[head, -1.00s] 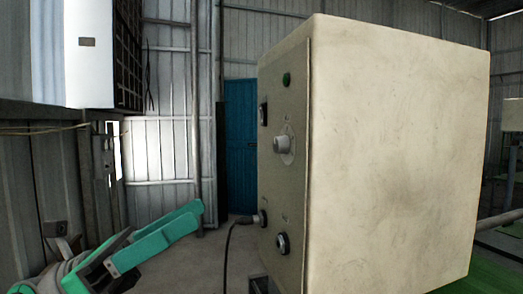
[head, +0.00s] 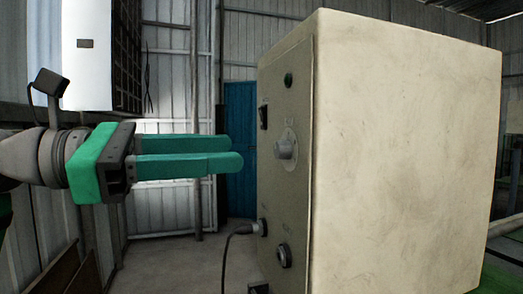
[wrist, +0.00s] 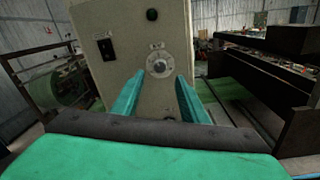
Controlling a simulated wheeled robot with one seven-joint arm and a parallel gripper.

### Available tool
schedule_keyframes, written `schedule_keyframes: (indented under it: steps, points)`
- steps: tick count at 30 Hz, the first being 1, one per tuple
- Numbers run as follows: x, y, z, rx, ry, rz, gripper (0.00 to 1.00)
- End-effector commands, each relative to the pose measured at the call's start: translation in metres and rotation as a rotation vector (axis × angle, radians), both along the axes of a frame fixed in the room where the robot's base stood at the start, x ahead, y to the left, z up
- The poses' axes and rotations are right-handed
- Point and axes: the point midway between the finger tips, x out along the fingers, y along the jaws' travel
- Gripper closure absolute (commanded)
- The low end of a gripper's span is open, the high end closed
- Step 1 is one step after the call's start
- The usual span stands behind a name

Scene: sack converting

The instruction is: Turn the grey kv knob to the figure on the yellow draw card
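The grey kv knob (head: 286,149) sits on a round dial plate on the front panel of a cream cabinet (head: 405,150). In the wrist view the knob (wrist: 157,64) is ahead of and between my fingertips, with marks around its dial too small to read. My gripper (head: 238,162) has green fingers pointing at the panel, level with the knob and short of it. The fingers are apart with nothing between them; they also frame the knob in the wrist view (wrist: 160,80). I see no yellow draw card in either view.
A black switch (head: 263,117) and a dark green lamp (head: 288,79) are above the knob. A cable plug (head: 261,228) and a round socket (head: 284,255) are below it. In the wrist view a dark machine bench (wrist: 270,75) stands at right.

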Motion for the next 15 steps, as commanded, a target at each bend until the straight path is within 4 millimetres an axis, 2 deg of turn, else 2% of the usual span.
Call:
schedule_keyframes:
  steps: [3, 7, 15]
  points:
    - [0.007, -0.022, 0.0, 0.002, -0.002, -0.003, 0.6]
    - [0.014, -0.042, 0.0, 0.001, -0.001, -0.003, 0.6]
    - [0.024, -0.064, 0.0, -0.001, 0.0, 0.0, 0.6]
